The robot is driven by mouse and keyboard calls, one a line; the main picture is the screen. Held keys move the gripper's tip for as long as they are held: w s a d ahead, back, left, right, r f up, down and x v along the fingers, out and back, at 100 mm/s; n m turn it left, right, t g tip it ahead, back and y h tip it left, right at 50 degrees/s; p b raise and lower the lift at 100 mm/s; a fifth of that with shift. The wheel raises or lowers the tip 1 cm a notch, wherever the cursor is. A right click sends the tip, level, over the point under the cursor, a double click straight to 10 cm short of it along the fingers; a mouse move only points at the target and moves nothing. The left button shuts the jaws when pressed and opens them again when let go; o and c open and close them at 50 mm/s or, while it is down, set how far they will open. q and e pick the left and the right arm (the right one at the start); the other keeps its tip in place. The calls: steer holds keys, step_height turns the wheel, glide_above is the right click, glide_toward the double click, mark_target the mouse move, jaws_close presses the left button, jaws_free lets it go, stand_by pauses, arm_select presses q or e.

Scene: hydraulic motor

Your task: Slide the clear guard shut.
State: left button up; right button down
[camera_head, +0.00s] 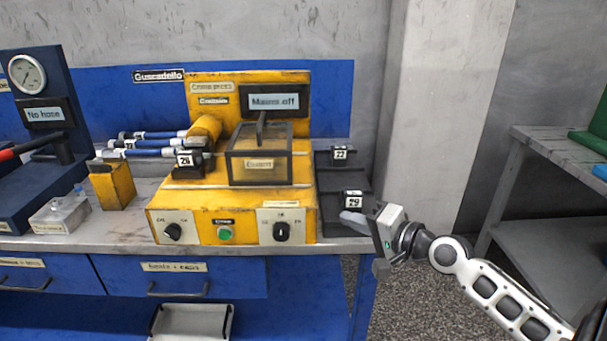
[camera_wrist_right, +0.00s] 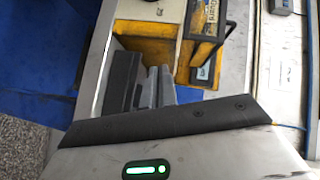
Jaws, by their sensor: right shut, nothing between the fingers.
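The clear guard (camera_head: 258,160) is a see-through box with a dark frame and a dark upright handle (camera_head: 262,127). It sits on top of the yellow crimp press (camera_head: 190,222), right of the die block marked 26 (camera_head: 188,160). Part of the guard, with its label, shows at the top of the right wrist view (camera_wrist_right: 209,18). My right gripper (camera_head: 350,217) is shut and empty, right of the press by the front of the dark rack, apart from the guard. Its grey fingers show in the right wrist view (camera_wrist_right: 160,86). My left gripper is not in view.
A dark rack (camera_head: 330,180) with blocks marked 22 and 29 stands just right of the press. Several blue-and-black hoses (camera_head: 150,143) lie left of it.

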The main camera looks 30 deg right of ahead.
steer(key=w+d+r+m+t, duration=0.2)
steer(key=d+r+m, duration=0.1)
steer(key=r, duration=0.5)
steer(key=shift+y, duration=0.4)
steer(key=p+x, duration=0.1)
steer(key=x, duration=0.3)
steer(key=a+p+x, duration=0.1)
steer(key=x, duration=0.2)
steer(key=p+x, duration=0.1)
steer(key=x, duration=0.3)
steer(key=shift+w+a+r+p, duration=0.1)
steer(key=shift+a+r+p, duration=0.25)
steer(key=shift+r, duration=0.05)
steer(key=shift+w+a, duration=0.2)
steer(key=shift+a, duration=0.1)
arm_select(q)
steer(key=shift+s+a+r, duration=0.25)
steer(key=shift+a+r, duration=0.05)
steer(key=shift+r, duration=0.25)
arm_select(e)
steer(key=shift+w+a+f, duration=0.1)
steer(key=shift+a+f, duration=0.1)
steer(key=shift+f, duration=0.05)
